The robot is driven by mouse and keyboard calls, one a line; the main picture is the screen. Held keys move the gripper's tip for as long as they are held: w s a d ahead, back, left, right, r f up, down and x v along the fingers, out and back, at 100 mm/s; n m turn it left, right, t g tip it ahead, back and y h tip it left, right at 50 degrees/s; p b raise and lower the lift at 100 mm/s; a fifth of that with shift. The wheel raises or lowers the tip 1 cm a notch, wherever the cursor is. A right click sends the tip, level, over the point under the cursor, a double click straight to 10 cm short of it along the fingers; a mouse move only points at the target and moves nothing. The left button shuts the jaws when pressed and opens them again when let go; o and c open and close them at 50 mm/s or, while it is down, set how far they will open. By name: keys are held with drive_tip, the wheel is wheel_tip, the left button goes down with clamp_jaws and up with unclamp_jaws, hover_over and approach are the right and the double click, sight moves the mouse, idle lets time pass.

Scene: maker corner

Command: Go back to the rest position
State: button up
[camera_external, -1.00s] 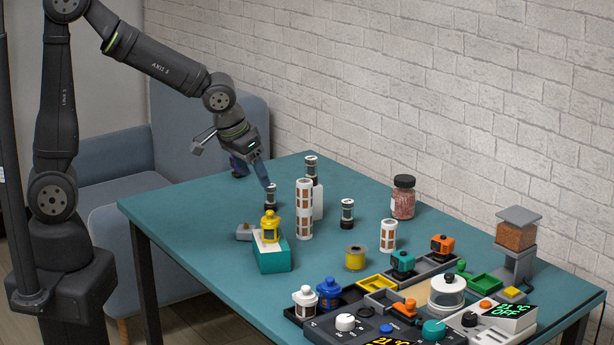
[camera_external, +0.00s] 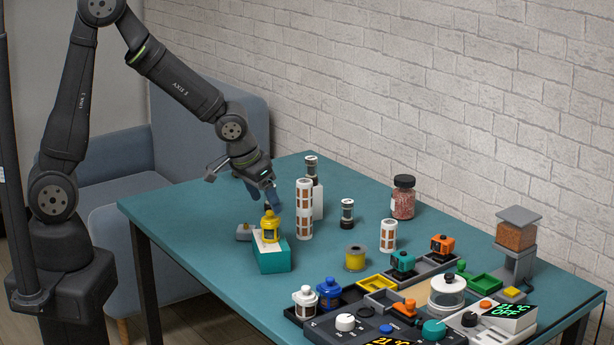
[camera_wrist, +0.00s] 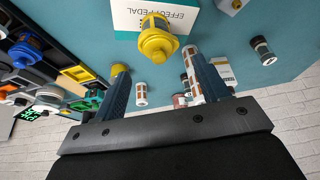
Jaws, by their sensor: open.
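My gripper (camera_external: 268,200) is over the left part of the teal table (camera_external: 190,205), pointing down. In the wrist view both fingers of my gripper (camera_wrist: 157,68) stand wide apart with nothing held between them. The yellow lantern-shaped piece (camera_external: 270,228) stands just below the fingers in the external view, on a teal box with a white top (camera_external: 272,258). I cannot tell whether a finger touches anything.
A tall white-and-brown cylinder (camera_external: 304,210) stands close to the right of my gripper. A black-and-white canister (camera_external: 347,214) and a jar (camera_external: 403,197) are further right. Coloured devices and trays (camera_external: 380,283) crowd the front right. The table's left end is clear.

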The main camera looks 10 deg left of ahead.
sight(270, 211)
drive_tip(key=x, duration=0.4)
drive_tip(key=shift+f, duration=0.4)
drive_tip(key=shift+r, duration=0.15)
